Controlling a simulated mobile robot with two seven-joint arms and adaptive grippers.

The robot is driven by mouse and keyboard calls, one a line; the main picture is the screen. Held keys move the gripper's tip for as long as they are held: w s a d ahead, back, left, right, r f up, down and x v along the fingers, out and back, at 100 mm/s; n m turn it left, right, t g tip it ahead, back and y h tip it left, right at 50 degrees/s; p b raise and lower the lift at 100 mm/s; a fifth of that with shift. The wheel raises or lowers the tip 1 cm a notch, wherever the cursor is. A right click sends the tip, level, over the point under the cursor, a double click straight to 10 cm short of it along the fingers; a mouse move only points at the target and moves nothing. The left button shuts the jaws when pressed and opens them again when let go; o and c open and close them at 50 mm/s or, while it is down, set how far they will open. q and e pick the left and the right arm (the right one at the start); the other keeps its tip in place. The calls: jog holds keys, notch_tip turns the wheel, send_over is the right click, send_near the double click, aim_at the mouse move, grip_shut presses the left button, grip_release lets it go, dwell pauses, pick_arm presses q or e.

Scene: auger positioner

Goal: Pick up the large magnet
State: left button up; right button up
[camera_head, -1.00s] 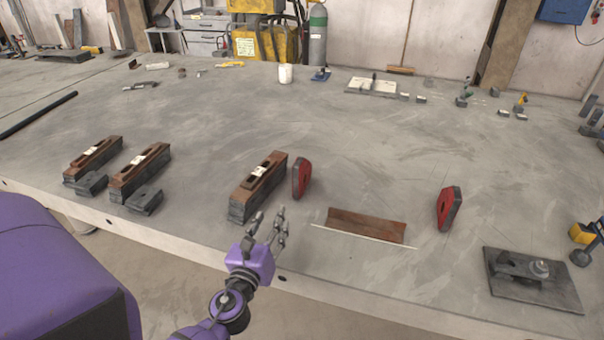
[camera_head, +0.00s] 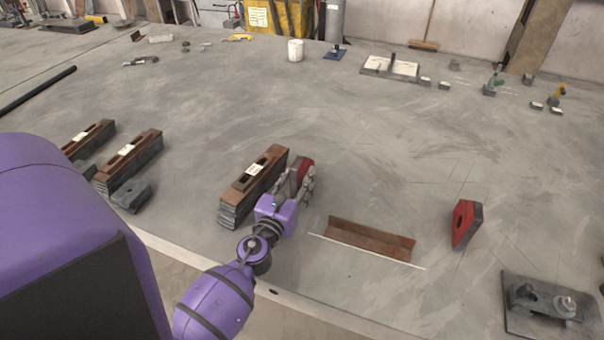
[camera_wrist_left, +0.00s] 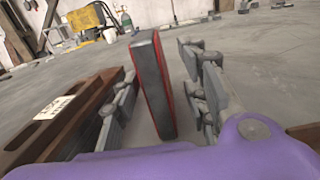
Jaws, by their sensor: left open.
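Two red and grey magnets stand upright on the grey table. One magnet (camera_head: 304,166) is just right of a brown stacked block (camera_head: 252,183), and the other magnet (camera_head: 466,223) is further right. I cannot tell from size which is the large one. My left gripper (camera_head: 296,180) is open at the nearer magnet and partly hides it. In the left wrist view this magnet (camera_wrist_left: 152,85) stands between the spread fingers, with gaps visible on both sides. The left finger is close beside the brown block (camera_wrist_left: 62,115). My right gripper is out of view.
A rusty angle bar (camera_head: 370,238) lies right of the gripper, with a thin white strip along its front. A dark plate with a clamp (camera_head: 548,308) lies at the front right. More brown blocks (camera_head: 128,160) stand left. The table middle behind the gripper is clear.

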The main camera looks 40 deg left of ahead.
pick_arm(q)
jog(key=x, duration=0.4)
jog(key=shift+a+f, duration=0.2)
jog(key=shift+w, duration=0.15)
jog(key=shift+a, duration=0.1)
jog(key=c, duration=0.9)
grip_shut()
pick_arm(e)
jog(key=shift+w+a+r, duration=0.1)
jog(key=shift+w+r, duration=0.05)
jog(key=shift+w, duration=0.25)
pick_arm(q)
jog(key=shift+r, duration=0.15)
